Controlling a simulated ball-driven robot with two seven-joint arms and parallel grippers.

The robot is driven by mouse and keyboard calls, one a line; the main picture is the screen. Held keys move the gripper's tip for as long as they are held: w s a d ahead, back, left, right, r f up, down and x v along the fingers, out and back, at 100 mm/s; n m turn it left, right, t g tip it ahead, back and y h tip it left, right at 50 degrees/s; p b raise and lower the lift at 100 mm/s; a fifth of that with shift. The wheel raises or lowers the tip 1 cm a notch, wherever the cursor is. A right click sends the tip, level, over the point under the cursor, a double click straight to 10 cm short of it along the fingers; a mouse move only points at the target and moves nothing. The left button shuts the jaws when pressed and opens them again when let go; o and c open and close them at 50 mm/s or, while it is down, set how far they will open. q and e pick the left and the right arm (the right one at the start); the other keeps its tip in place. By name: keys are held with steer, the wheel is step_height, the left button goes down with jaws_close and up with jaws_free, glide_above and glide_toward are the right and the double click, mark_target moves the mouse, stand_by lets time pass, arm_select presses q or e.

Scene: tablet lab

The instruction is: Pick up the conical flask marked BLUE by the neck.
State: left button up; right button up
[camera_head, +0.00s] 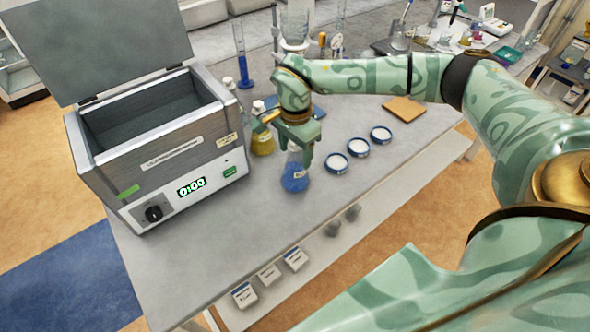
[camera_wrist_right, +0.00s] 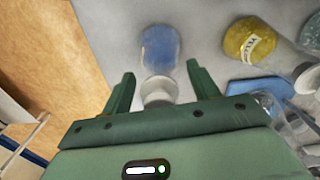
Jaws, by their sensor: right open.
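The conical flask with blue liquid (camera_head: 294,176) stands upright on the grey bench, right of the water bath. In the right wrist view the flask (camera_wrist_right: 160,50) has its neck and pale rim between the finger tips. My right gripper (camera_head: 297,152) is open around the neck, coming from above; the fingers appear apart from the glass on both sides in the wrist view (camera_wrist_right: 160,80). The gripper hides the flask's top in the head view. The flask's label cannot be read. My left gripper is not in view.
A flask with yellow liquid (camera_head: 262,142) stands close behind and left. The open-lidded water bath (camera_head: 160,150) is on the left. Several blue-rimmed dishes (camera_head: 337,163) lie to the right. A blue mat (camera_wrist_right: 262,90) and glassware are near the gripper. The bench front is clear.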

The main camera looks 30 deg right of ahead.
steer(key=c, duration=1.2)
jaws_close()
steer(key=shift+r, duration=0.15)
